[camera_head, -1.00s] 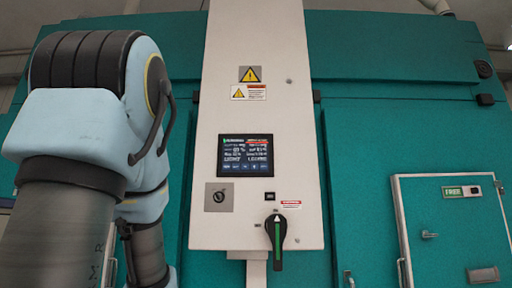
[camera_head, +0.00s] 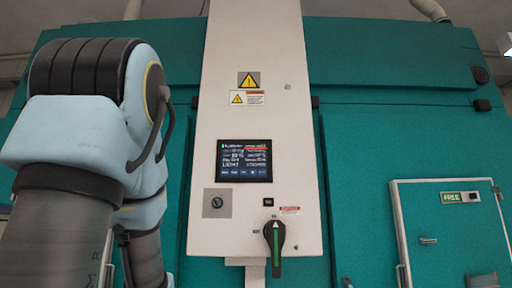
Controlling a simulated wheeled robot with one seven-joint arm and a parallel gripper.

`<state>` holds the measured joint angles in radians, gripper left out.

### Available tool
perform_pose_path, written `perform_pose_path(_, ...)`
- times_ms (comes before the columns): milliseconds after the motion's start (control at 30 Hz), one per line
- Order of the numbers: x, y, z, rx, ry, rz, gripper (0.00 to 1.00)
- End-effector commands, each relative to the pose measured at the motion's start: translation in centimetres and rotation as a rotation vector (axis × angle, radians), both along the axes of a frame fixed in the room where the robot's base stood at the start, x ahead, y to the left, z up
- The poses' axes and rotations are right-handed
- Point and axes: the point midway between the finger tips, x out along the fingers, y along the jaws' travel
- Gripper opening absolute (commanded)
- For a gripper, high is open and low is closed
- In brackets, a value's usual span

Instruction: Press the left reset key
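A key switch (camera_head: 217,203) sits on a square grey plate at the lower left of the white control panel (camera_head: 222,120). It looks round with a small greenish centre; whether it is the named reset key cannot be told from its marking. A small black key or button (camera_head: 268,202) is to its right, above a black rotary handle (camera_head: 275,242) with a green stripe. My arm fills the left side of the picture, apart from the switch in the image. My gripper is out of view.
A lit display (camera_head: 244,160) is above the switch, with yellow warning labels (camera_head: 249,80) higher up. Teal chamber walls (camera_head: 400,130) stand behind. A small door (camera_head: 455,235) with a green FREE sign is at the lower right.

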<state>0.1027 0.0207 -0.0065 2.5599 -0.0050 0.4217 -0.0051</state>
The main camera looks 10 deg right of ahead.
Motion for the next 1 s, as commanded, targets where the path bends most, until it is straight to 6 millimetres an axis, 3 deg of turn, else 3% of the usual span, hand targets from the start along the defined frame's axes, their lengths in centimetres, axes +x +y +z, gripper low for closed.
perform_pose_path(67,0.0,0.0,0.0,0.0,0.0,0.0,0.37)
perform_pose_path(400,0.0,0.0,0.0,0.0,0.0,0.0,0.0)
perform_pose_path(1000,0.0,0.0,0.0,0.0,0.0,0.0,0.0)
